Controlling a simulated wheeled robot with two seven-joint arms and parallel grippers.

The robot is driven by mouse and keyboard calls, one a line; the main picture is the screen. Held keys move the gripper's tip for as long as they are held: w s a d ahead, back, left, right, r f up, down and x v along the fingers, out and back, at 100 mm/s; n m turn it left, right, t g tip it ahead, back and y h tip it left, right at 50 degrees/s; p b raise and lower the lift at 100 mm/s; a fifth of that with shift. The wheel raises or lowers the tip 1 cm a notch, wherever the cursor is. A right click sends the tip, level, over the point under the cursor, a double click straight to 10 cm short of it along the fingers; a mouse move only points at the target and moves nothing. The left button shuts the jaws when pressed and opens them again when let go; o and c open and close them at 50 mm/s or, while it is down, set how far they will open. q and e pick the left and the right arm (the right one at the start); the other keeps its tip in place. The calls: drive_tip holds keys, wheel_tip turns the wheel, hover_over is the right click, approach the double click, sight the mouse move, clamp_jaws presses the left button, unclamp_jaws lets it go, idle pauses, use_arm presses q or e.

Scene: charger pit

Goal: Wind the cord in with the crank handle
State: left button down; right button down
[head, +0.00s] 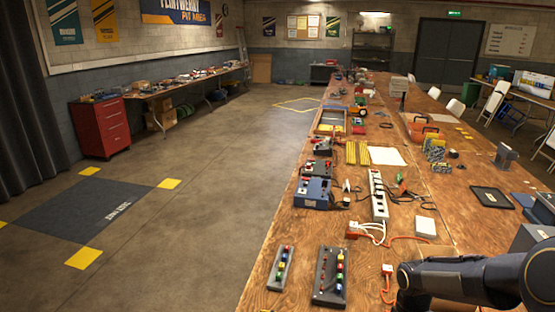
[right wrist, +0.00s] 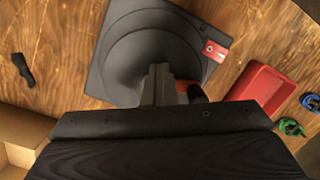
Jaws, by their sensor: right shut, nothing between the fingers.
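In the right wrist view a dark square base with a round dark reel (right wrist: 130,50) lies on the wooden table, with a red tag on its right side. My right gripper (right wrist: 160,76) is shut and empty, in front of the reel's lower edge. I cannot tell whether it touches the orange piece. No cord can be made out on the reel. My left gripper is in neither view.
In the right wrist view a red tray (right wrist: 262,85) lies right of the reel, with green and blue coils beyond. A black object (right wrist: 22,70) and a cardboard box (right wrist: 20,130) are at left. The head view shows a long cluttered table (head: 265,292) with a power strip (head: 378,195).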

drive_tip(key=w, duration=0.2)
drive_tip(key=w+t, duration=0.1)
drive_tip(key=w, duration=0.1)
drive_tip(key=w+t, duration=0.1)
drive_tip(key=w, duration=0.2)
drive_tip(key=shift+d+r, duration=0.35)
drive_tip(key=shift+r, duration=0.05)
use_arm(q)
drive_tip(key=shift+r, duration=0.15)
use_arm(e)
drive_tip(key=shift+d, duration=0.15)
drive_tip(key=w, duration=0.1)
drive_tip(key=w+f, duration=0.1)
drive_tip(key=w, duration=0.1)
drive_tip(key=shift+w+d+p, duration=0.2)
drive_tip(key=shift+p, duration=0.15)
drive_tip(key=shift+r, duration=0.1)
drive_tip(key=shift+s, duration=0.25)
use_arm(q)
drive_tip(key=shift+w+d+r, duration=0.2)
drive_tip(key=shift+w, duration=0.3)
use_arm(e)
drive_tip(key=shift+a, duration=0.15)
